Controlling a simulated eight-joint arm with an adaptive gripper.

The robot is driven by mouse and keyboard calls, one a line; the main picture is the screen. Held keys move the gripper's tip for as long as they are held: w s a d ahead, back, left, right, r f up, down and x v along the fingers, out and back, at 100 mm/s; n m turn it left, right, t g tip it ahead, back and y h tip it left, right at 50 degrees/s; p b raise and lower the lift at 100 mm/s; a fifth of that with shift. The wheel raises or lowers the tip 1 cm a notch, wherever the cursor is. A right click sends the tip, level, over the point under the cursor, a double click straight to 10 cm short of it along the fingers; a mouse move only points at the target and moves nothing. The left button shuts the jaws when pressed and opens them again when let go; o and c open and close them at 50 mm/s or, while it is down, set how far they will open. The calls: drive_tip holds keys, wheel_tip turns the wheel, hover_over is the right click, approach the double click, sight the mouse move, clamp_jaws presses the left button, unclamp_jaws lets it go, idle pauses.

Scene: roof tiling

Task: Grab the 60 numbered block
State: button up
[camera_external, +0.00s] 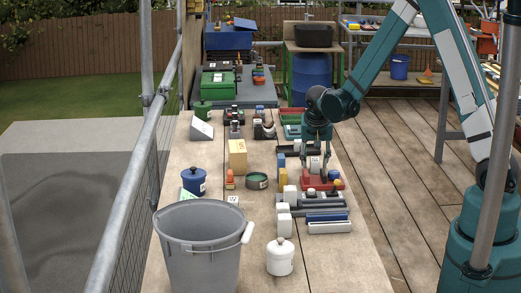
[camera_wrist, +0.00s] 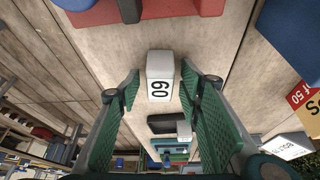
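The white block marked 60 (camera_wrist: 160,72) shows in the middle of the wrist view, its number face towards the camera. My gripper (camera_wrist: 160,88) is open, with one green-padded finger on each side of the block and visible gaps to both. In the external view my gripper (camera_external: 315,158) points down over the right part of the table, just behind the red tool (camera_external: 322,183). A pale patch shows at the fingers there, but I cannot read a number on it.
A yellow block (camera_external: 283,177) and white blocks (camera_external: 290,194) stand left of the gripper. A green tin (camera_external: 257,181), a tan box (camera_external: 238,157), a white pot (camera_external: 280,257) and a grey bucket (camera_external: 199,245) stand on the wooden table (camera_external: 330,270). Red and blue objects edge the wrist view.

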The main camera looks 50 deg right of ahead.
sight(315, 160)
drive_tip(key=c, duration=0.8)
drive_tip(key=shift+r, duration=0.1)
drive_tip(key=shift+r+p, duration=0.7)
drive_tip(key=shift+r, duration=4.25)
